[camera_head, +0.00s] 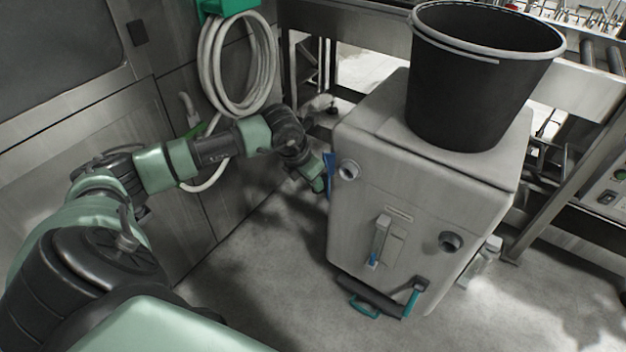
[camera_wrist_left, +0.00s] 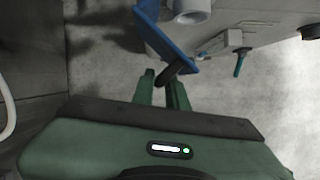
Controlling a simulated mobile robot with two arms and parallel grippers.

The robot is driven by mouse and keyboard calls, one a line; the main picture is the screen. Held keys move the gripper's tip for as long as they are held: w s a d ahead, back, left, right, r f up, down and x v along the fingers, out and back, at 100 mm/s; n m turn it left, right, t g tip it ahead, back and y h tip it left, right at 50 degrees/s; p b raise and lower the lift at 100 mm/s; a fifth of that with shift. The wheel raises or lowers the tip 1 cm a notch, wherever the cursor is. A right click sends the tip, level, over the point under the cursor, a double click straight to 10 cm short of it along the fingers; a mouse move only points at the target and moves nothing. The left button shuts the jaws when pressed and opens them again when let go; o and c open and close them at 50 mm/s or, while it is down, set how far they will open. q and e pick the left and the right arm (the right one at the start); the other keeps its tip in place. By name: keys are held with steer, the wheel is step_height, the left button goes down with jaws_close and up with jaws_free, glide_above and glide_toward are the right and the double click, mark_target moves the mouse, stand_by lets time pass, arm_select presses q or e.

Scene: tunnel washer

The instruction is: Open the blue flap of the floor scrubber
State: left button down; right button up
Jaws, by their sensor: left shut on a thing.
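The floor scrubber (camera_head: 400,215) is a grey box-shaped machine right of centre in the head view. Its blue flap (camera_head: 330,170) shows as a narrow strip at the machine's left front edge, beside a round grey port. In the left wrist view the blue flap (camera_wrist_left: 168,40) slants down beside the port, with a dark piece at its lower end. My left gripper (camera_head: 319,184) is at the flap, and in the left wrist view its green fingers (camera_wrist_left: 164,84) are closed around that dark piece. The fingers partly hide the piece. My right gripper is not in view.
A black bucket (camera_head: 478,85) stands on top of the scrubber. A coiled hose (camera_head: 238,75) hangs on the metal wall behind my left arm. A metal conveyor frame (camera_head: 590,95) is at the right. Bare floor (camera_head: 265,245) lies left of the scrubber.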

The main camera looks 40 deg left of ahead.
arm_select(q)
steer(key=c, duration=1.5)
jaws_free()
steer(key=shift+w+r, duration=0.35)
steer(key=shift+w, duration=0.1)
steer(key=shift+f, duration=0.1)
steer(key=shift+s, duration=0.1)
steer(key=p+v, duration=0.4)
steer(key=v, duration=0.3)
steer(key=shift+s+r, duration=0.2)
steer(key=shift+r, duration=0.05)
